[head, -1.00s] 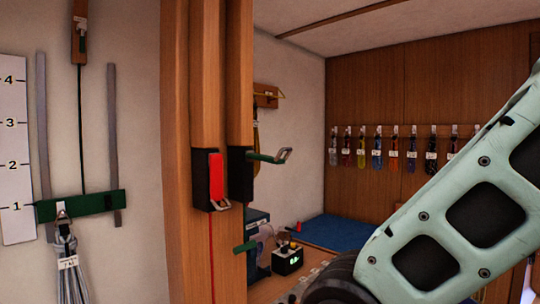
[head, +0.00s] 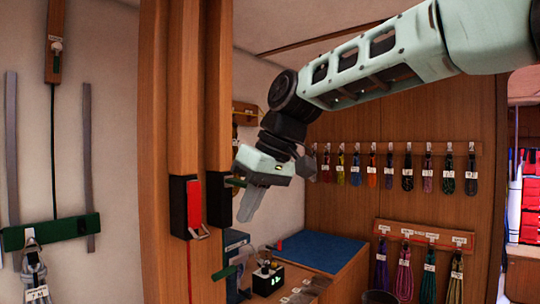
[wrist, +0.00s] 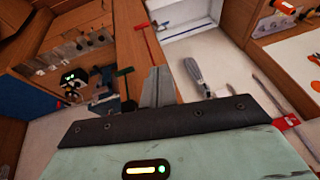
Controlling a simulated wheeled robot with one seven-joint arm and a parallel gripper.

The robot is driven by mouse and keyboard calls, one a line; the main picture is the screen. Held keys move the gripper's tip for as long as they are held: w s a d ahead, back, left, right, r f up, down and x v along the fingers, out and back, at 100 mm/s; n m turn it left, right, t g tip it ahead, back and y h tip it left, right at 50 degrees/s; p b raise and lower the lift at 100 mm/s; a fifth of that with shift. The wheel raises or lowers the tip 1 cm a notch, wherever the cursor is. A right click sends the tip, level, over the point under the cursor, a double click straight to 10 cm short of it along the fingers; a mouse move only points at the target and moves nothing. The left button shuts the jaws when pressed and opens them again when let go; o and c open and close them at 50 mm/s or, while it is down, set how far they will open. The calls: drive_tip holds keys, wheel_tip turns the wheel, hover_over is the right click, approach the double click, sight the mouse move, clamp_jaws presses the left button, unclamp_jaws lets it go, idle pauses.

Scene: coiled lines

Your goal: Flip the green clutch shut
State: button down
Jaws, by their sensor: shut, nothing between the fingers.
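The green clutch is a black housing (head: 218,203) on the right-hand wooden post. Its green lever (head: 235,182) sticks out to the right from the top of the housing. The lever's outer end is hidden behind my gripper. My gripper (head: 246,218) is shut and empty, pointing down beside the clutch on its right. I cannot tell whether it touches the lever. In the wrist view the shut fingers (wrist: 158,88) point away past a green T-shaped part (wrist: 125,72), which I cannot surely identify.
A red clutch lever (head: 194,205) lies upright against its housing on the left post. A green handle (head: 224,272) hangs below the green clutch. A small black box with a lit display (head: 268,281) and a blue mat (head: 310,250) lie beyond. Coiled lines hang along the back wall.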

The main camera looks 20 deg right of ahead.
drive_tip(key=w+d+r+t, duration=0.1)
drive_tip(key=d+r, duration=0.4)
drive_tip(key=r, duration=0.5)
drive_tip(key=w+d+r+t+p, duration=0.1)
drive_tip(key=w+d+r, duration=0.3)
drive_tip(key=r, duration=0.5)
drive_tip(key=shift+w+d+r+t+p, duration=0.35)
drive_tip(key=shift+d+t, duration=0.25)
drive_tip(key=shift+d, duration=0.5)
drive_tip(key=s+f+p+x, duration=0.1)
drive_tip(key=s+p+x, duration=0.1)
drive_tip(key=x, duration=1.1)
drive_tip(key=shift+d+f, duration=0.25)
drive_tip(key=shift+d, duration=0.15)
drive_tip(key=shift+s+f, duration=0.1)
drive_tip(key=shift+s, duration=0.05)
